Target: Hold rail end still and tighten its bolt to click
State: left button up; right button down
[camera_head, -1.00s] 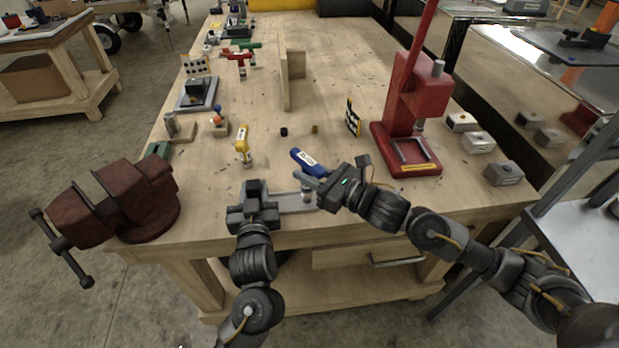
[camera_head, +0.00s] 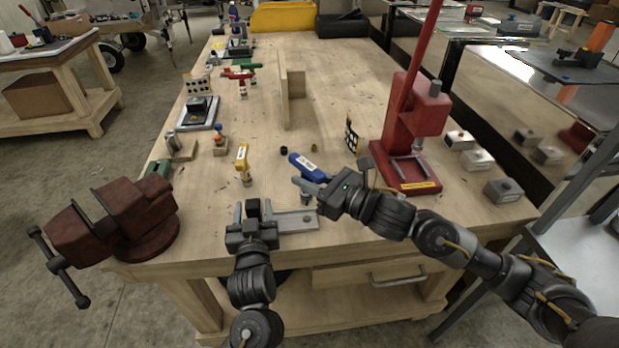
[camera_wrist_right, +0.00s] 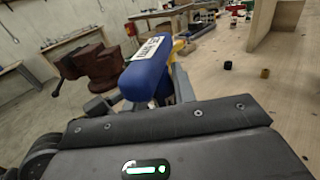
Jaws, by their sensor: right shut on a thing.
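The pale metal rail (camera_head: 293,221) lies flat near the bench's front edge, a small dark bolt-like spot near its right end. My left gripper (camera_head: 253,210) is at the rail's left end, its two fingers spread apart. Its body hides that end, and I cannot tell whether a finger touches it. My right gripper (camera_head: 312,187) is shut on the blue driver (camera_head: 307,165), which has a white label. The blue driver also shows in the right wrist view (camera_wrist_right: 146,80). Its grey lower end is just above or behind the rail's right part; contact is unclear.
A yellow driver (camera_head: 242,160) stands upright left of the blue one. The red vise (camera_head: 118,218) is at the front left corner, the red press (camera_head: 405,140) at the right. A small dark piece (camera_head: 284,150) and a brown one (camera_head: 314,147) lie behind the blue driver.

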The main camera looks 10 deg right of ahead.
pick_arm(q)
jog(key=shift+o, duration=0.3)
jog(key=shift+s, duration=0.15)
jog(key=s, duration=1.1)
jog(key=shift+s, duration=0.4)
